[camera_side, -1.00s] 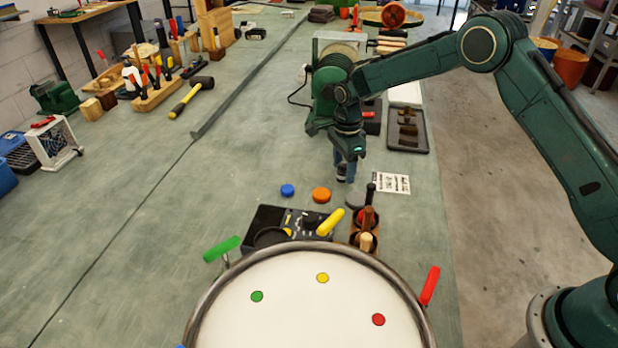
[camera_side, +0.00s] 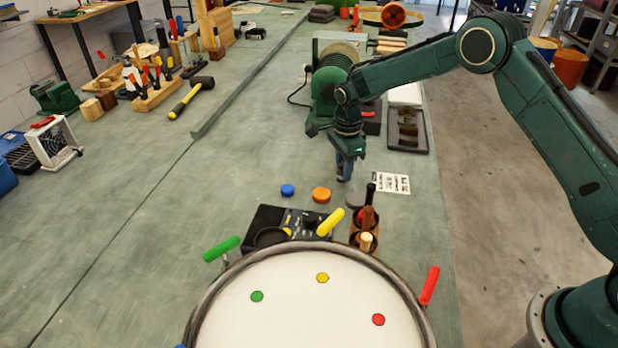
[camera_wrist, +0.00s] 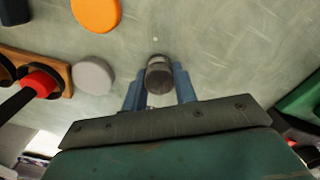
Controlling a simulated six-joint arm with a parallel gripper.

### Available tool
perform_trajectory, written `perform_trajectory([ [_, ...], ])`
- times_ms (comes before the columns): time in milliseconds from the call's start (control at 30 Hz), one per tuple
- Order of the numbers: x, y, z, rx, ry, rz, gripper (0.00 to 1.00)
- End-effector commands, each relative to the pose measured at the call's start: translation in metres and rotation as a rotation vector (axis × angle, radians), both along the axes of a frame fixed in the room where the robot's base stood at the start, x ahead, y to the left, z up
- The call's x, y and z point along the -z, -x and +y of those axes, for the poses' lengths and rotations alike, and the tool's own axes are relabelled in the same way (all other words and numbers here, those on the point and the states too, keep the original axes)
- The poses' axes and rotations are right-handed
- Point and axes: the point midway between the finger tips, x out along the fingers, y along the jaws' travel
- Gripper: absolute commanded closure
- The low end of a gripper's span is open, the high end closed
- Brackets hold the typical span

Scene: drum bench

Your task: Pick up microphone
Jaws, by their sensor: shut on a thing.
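My gripper (camera_side: 345,166) points down over the green bench, behind the orange and blue discs. In the wrist view its two blue fingers (camera_wrist: 159,88) are shut on a short dark cylinder with a grey end, which I take to be the microphone (camera_wrist: 160,75). In the side view the microphone is mostly hidden between the fingers, and I cannot tell whether it touches the bench.
An orange disc (camera_side: 321,194), a blue disc (camera_side: 288,190) and a grey disc (camera_wrist: 94,76) lie close by. A wooden holder (camera_side: 355,237) with upright handles, a black device (camera_side: 264,222) and a drum (camera_side: 300,300) stand nearer. A green machine (camera_side: 325,95) is behind my gripper.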

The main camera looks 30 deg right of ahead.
Motion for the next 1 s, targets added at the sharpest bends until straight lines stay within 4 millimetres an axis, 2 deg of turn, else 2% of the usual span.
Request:
perform_trajectory([
  [267,-0.006,0.000,0.000,0.000,0.000,-0.001,0.94],
  [467,-0.025,-0.001,0.000,0.000,0.000,-0.003,0.94],
  [667,-0.059,-0.001,0.000,0.000,0.000,-0.004,0.94],
  [1000,-0.133,-0.001,0.000,0.000,0.000,-0.005,0.94],
])
